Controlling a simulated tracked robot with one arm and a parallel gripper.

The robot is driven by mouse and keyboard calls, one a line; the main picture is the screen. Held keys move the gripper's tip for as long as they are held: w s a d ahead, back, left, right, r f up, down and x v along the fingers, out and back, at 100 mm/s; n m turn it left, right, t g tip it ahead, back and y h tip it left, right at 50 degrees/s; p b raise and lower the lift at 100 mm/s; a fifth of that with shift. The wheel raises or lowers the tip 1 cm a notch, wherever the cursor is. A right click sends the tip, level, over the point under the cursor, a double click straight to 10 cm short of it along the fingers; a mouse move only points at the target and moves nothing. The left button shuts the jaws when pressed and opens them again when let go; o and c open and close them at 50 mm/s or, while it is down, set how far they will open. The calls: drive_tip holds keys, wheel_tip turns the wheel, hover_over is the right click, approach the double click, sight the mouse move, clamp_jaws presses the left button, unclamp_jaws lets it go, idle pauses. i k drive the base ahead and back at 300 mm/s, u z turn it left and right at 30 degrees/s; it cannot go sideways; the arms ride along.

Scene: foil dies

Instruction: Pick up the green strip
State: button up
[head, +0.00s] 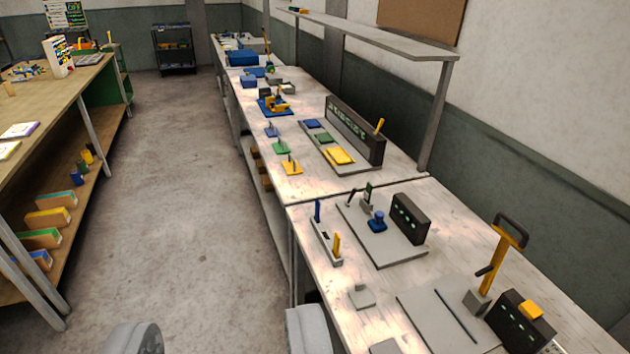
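My gripper (223,335) shows as two grey rounded fingers at the bottom edge. They are wide apart with only floor visible between them. It is well to the left of the green strip and not touching it.
A blue knob (377,221) and a dark box (410,217) share the plate. A yellow-handled lever press (495,260) stands nearer at the right. Farther along are coloured bases with pegs (281,148). A wooden shelf table (48,92) stands left; the aisle floor (185,170) is clear.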

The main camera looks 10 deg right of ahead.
sight(368, 194)
drive_tip(key=u, duration=0.45)
drive_tip(key=i, duration=2.6)
drive_tip(key=z, duration=0.7)
drive_tip(key=i, duration=0.45)
drive_tip(key=z, duration=0.3)
